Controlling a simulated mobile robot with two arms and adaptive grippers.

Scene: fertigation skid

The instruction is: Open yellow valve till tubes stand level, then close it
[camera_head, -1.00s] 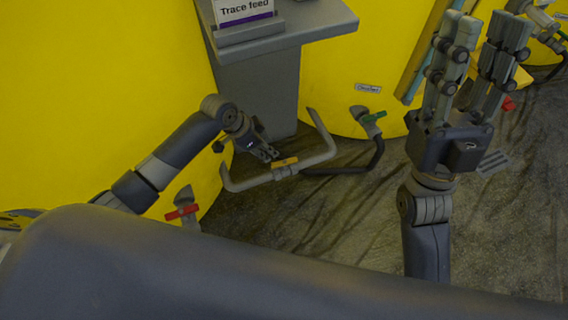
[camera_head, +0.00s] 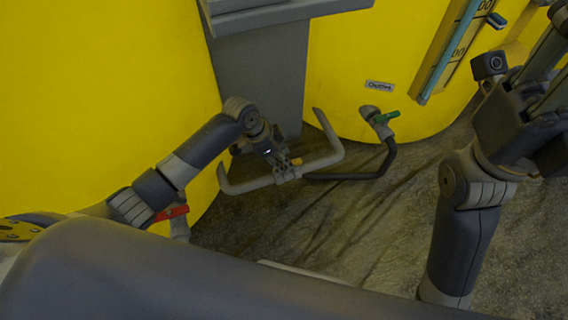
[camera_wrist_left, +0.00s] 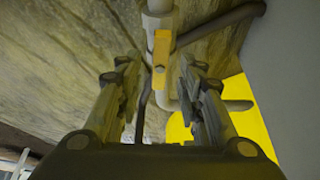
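The yellow valve handle (camera_head: 296,161) sits on a grey U-shaped pipe (camera_head: 240,184) low between the yellow tanks. My left gripper (camera_head: 283,168) is right at it and hides part of it in the head view. In the left wrist view the yellow handle (camera_wrist_left: 162,48) lies along the pipe, just beyond and between the tips of my left gripper (camera_wrist_left: 157,75). Its fingers are apart, and no contact shows. A teal gauge tube (camera_head: 448,50) with marks stands on the right tank; its liquid level cannot be read. My right gripper (camera_head: 548,75) is cut off by the right edge.
A red valve handle (camera_head: 172,212) is beside my left forearm. A green valve handle (camera_head: 385,118) is on the right tank (camera_head: 345,80), with a dark hose (camera_head: 350,176) below. A grey pedestal (camera_head: 262,85) stands behind the pipe. The floor (camera_head: 330,225) is clear in front.

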